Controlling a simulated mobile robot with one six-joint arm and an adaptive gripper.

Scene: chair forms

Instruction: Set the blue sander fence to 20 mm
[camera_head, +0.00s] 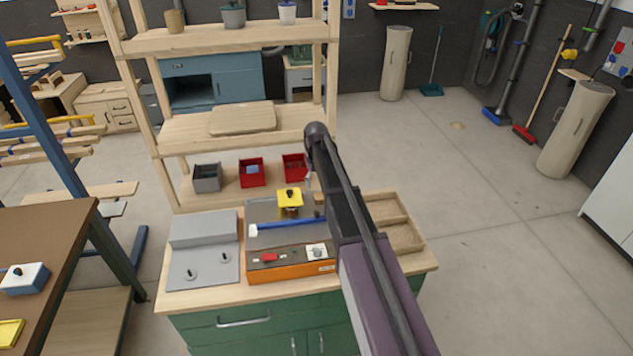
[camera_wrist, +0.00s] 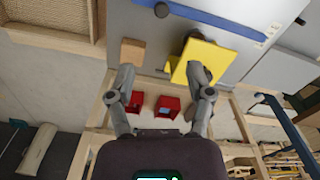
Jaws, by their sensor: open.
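The blue fence (camera_head: 290,225) is a long thin bar lying across the grey plate of the orange-fronted sander (camera_head: 292,271). Its left end is white. The bar also shows at the top of the wrist view (camera_wrist: 215,20). A yellow block (camera_head: 290,196) on a dark round mount stands behind the bar; in the wrist view it is large (camera_wrist: 214,62). My gripper (camera_wrist: 163,82) is open with nothing between its fingers. Its right finger overlaps the yellow block in the wrist view; contact cannot be told. My arm hides most of the gripper in the head view.
A grey machine (camera_head: 203,262) with two small knobs stands left of the sander. A wooden tray (camera_head: 408,238) lies to the right. A wooden block (camera_wrist: 132,52) is near my left finger. Red bins (camera_head: 251,173) sit on the shelf behind. Open floor lies right of the green cabinet.

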